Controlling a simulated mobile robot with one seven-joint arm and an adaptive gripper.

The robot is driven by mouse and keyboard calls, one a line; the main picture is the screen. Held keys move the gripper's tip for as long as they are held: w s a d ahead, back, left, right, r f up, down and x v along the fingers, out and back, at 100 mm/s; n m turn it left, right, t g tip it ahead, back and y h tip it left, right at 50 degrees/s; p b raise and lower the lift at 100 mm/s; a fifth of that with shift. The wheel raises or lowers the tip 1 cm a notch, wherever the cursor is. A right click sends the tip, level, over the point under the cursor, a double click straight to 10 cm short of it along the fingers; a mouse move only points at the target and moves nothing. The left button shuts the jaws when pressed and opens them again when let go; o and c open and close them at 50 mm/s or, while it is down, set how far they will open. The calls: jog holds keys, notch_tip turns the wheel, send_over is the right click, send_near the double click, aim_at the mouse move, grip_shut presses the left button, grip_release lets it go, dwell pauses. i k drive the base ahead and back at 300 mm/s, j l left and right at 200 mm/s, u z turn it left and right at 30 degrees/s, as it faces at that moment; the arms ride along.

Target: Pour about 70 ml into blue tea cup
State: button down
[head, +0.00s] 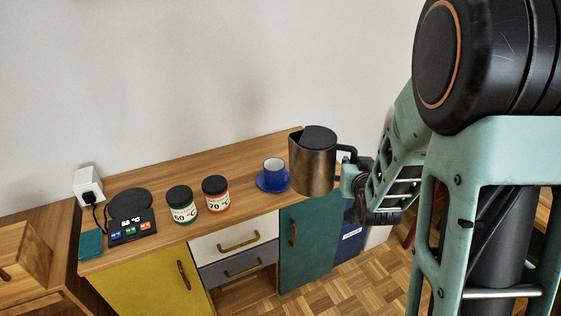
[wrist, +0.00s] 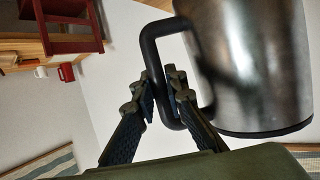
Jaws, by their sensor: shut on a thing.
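The blue tea cup (head: 274,168) stands upright on its blue saucer (head: 260,182) on the wooden cabinet top, near its right end. A metal kettle (head: 313,170) with a black lid and black handle is just right of the cup and nearer to me, and looks about upright. My gripper (head: 350,177) is shut on the kettle's handle. The wrist view shows both fingers of my gripper (wrist: 163,88) around the black handle (wrist: 149,50), with the steel kettle body (wrist: 255,70) beside them. The inside of the kettle is hidden, and I see no stream.
Left of the cup stand two jars, labelled 70 °C (head: 215,194) and 60 °C (head: 181,205). The cabinet top (head: 238,162) is clear behind the jars.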

aim_at(273, 167)
jog(key=i+l, duration=0.5)
jog(key=l, duration=0.15)
jog(key=i+l, duration=0.5)
jog(key=l, duration=0.2)
jog(key=i+l, duration=0.55)
jog(key=k+l+z, duration=0.05)
jog(key=l, duration=0.05)
